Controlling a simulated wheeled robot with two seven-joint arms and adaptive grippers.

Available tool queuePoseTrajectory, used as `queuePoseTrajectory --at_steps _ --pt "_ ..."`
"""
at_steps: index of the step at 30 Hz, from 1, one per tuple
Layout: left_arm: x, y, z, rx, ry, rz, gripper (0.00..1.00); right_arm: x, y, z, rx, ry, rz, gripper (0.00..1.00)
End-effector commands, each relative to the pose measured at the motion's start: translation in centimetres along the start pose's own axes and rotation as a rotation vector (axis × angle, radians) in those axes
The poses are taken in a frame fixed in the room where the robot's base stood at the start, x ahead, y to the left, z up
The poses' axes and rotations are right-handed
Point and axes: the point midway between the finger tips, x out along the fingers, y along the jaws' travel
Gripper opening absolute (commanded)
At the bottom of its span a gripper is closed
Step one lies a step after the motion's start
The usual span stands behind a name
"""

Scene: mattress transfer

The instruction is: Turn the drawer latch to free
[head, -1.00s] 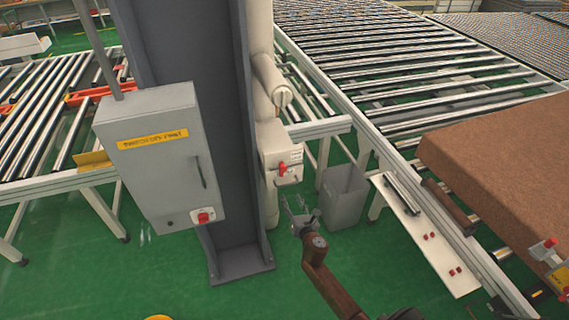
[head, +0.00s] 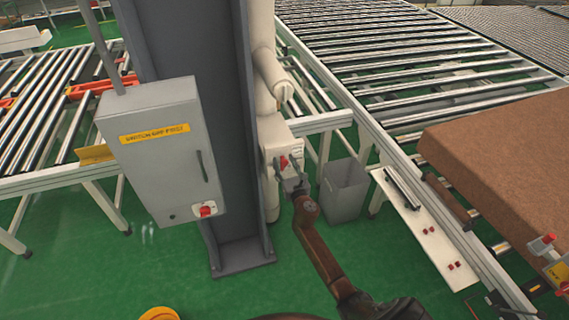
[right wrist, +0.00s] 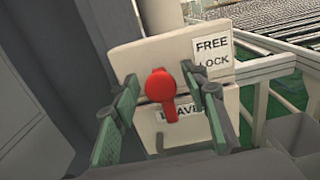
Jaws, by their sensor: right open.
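The drawer latch is a red knob with a short arm, on the front of a cream box (head: 278,136) fixed beside the dark column. In the right wrist view the red latch (right wrist: 161,86) has its round head at the top and its arm pointing down, partly over a drawer label (right wrist: 178,113). A sign reading FREE and LOCK (right wrist: 212,56) is to its right. My right gripper (head: 287,170) is open, and in the right wrist view its green-padded fingers (right wrist: 160,105) stand on either side of the latch. I cannot tell whether they touch it. My left gripper is not in view.
A grey control cabinet (head: 160,150) stands left of the column (head: 190,60). A grey bin (head: 345,190) is right of the box. Roller conveyors (head: 420,60) fill the back right, with a brown mattress (head: 510,150) nearer. Green floor (head: 110,285) is clear in front.

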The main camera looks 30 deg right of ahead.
Motion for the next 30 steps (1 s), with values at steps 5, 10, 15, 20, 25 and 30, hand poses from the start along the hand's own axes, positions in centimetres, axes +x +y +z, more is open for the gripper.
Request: queuePoseTrajectory --at_steps 5,10,15,20,25,30 --pt "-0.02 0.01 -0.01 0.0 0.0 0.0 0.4 0.0 0.0 0.01 0.001 0.0 0.0 0.41" --pt "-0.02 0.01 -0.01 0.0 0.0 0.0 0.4 -0.02 -0.01 0.0 0.001 0.0 0.0 0.3" --pt "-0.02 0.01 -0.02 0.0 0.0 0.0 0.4 -0.02 -0.03 0.0 0.001 0.0 0.0 0.18" --pt "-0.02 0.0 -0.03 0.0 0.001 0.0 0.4 -0.03 -0.03 0.0 0.001 0.0 0.0 0.07" --pt "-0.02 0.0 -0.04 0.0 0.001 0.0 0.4 -0.03 -0.03 0.0 0.001 0.0 0.0 0.0" --pt "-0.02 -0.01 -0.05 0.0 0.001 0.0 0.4 -0.03 -0.03 -0.01 0.001 0.0 0.0 0.0"
